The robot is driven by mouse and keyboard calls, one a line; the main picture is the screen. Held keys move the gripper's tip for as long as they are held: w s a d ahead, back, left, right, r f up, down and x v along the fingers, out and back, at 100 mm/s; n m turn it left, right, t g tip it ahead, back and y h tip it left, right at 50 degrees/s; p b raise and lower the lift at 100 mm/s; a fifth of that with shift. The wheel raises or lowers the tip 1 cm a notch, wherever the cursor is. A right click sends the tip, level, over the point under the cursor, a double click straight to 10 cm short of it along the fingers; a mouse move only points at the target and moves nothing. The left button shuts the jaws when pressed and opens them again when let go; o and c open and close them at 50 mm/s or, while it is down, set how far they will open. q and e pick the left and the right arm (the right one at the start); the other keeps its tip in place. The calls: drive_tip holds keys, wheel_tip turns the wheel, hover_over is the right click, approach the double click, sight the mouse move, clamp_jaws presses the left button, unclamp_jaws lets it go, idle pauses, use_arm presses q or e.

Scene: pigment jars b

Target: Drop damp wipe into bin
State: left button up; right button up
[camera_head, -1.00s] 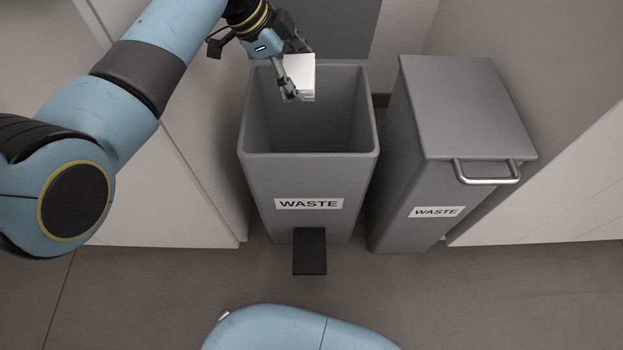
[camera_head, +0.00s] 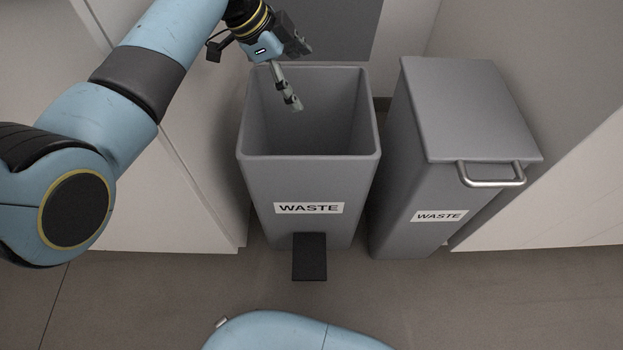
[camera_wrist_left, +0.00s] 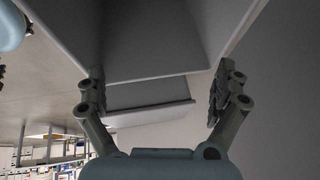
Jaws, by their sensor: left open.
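The open grey bin (camera_head: 312,182) with a WASTE label stands in the middle of the head view. My left gripper (camera_head: 297,75) is over the back left part of its opening, with one finger pointing down into it. In the left wrist view my left gripper (camera_wrist_left: 158,78) has its two fingers wide apart with nothing between them. The damp wipe shows in neither current view. The bin's floor is hidden behind its front wall in the head view. My right gripper is not in view.
A second grey WASTE bin (camera_head: 468,105), closed by a lid with a metal handle (camera_head: 490,182), stands to the right. A black pedal (camera_head: 309,257) sticks out from the open bin's front. White panels flank both bins. The floor (camera_head: 150,295) in front is clear.

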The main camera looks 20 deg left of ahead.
use_arm(q)
wheel_tip(320, 180, up, 9)
idle(0.3)
drive_tip(key=shift+r, duration=0.1)
